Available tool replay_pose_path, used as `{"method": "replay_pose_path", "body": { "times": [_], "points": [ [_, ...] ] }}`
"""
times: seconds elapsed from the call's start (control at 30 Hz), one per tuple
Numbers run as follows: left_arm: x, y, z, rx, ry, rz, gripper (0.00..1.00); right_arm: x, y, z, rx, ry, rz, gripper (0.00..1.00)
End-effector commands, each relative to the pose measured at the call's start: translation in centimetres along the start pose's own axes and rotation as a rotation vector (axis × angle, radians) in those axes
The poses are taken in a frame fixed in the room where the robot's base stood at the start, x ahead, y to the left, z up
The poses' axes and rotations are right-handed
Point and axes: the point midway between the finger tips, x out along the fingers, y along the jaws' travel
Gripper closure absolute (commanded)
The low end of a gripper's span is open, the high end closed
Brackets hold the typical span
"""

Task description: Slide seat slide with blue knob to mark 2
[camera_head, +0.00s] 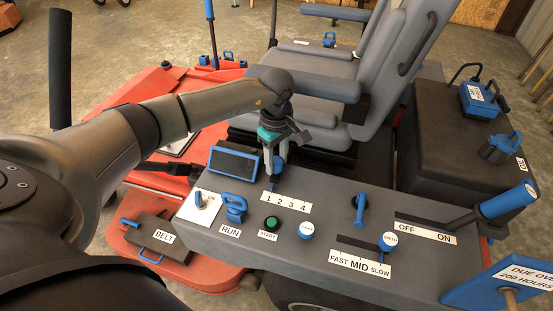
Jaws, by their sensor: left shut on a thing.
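My left gripper (274,172) points down at the far edge of the grey console (330,200). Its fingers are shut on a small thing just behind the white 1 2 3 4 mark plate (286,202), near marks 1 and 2. I take this to be the seat slide's blue knob, but the fingers hide most of it. I cannot tell exactly which mark it stands at. The grey seat (325,100) is behind the gripper. My right gripper is not in view.
A blue-handled lever (508,202) rises at the right. A blue latch (360,205) stands near the middle.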

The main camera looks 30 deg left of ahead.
Motion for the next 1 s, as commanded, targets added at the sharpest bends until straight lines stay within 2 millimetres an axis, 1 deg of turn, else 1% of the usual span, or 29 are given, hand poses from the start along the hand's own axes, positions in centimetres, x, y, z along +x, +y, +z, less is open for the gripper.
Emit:
{"method": "replay_pose_path", "body": {
  "times": [0.8,0.87,1.0],
  "points": [
    [-0.1,0.0,0.0,0.0,0.0,-0.001,1.0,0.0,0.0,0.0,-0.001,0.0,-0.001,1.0],
    [-0.1,0.2,0.4,0.001,0.0,0.0,1.0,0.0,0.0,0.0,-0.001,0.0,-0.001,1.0],
    [-0.1,1.1,2.2,0.002,-0.003,0.002,1.0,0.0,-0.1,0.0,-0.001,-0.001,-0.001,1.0]
  ]
}}
